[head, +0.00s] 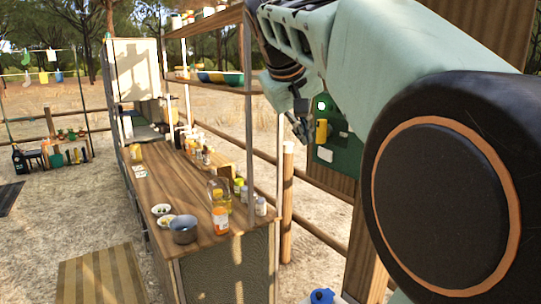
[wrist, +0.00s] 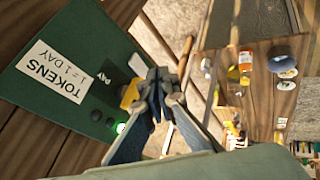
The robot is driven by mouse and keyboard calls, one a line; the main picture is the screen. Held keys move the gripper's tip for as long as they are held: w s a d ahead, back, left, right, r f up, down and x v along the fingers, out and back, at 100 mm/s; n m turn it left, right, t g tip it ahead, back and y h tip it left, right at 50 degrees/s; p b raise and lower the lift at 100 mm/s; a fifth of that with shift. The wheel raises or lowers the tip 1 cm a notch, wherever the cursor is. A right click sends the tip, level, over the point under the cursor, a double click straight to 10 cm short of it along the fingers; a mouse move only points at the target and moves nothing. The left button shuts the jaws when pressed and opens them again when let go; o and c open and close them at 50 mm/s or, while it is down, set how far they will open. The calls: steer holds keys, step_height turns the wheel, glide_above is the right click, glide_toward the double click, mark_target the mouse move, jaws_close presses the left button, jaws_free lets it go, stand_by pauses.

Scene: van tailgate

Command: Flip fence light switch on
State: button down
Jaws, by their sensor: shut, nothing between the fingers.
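A green panel (head: 345,152) is fixed to the wooden fence boards behind my arm. It carries a lit green light (head: 322,105), a yellow part (head: 321,131) and a small white piece (head: 324,154). In the wrist view the panel (wrist: 75,40) appears rotated, with a white "TOKENS 1 = 1 DAY" label (wrist: 52,70), the word "PAY" and a black round part (wrist: 96,115). I cannot tell which part is the light switch. My gripper (wrist: 158,80) is shut and empty, beside the yellow part (wrist: 130,93) in the picture; contact cannot be judged.
A wooden counter (head: 185,200) with bottles, a grey pot (head: 183,229) and bowls stands left of the panel. Shelf posts rise from it. A fence post (head: 287,195) and rails stand between counter and panel.

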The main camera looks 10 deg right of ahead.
mark_target(325, 157)
steer(key=shift+s, duration=0.5)
steer(key=shift+w, duration=0.1)
steer(key=shift+w+d+f+p, duration=0.15)
steer(key=shift+w+d+f, duration=0.75)
steer(key=shift+d+f, duration=0.4)
steer(key=shift+w+d+f+p, duration=0.15)
steer(key=shift+w+d+f, duration=0.8)
steer(key=shift+d+f, duration=0.35)
steer(key=shift+w+d+f+p, duration=0.15)
steer(key=shift+w+d+f, duration=0.75)
steer(key=shift+d+f, duration=0.4)
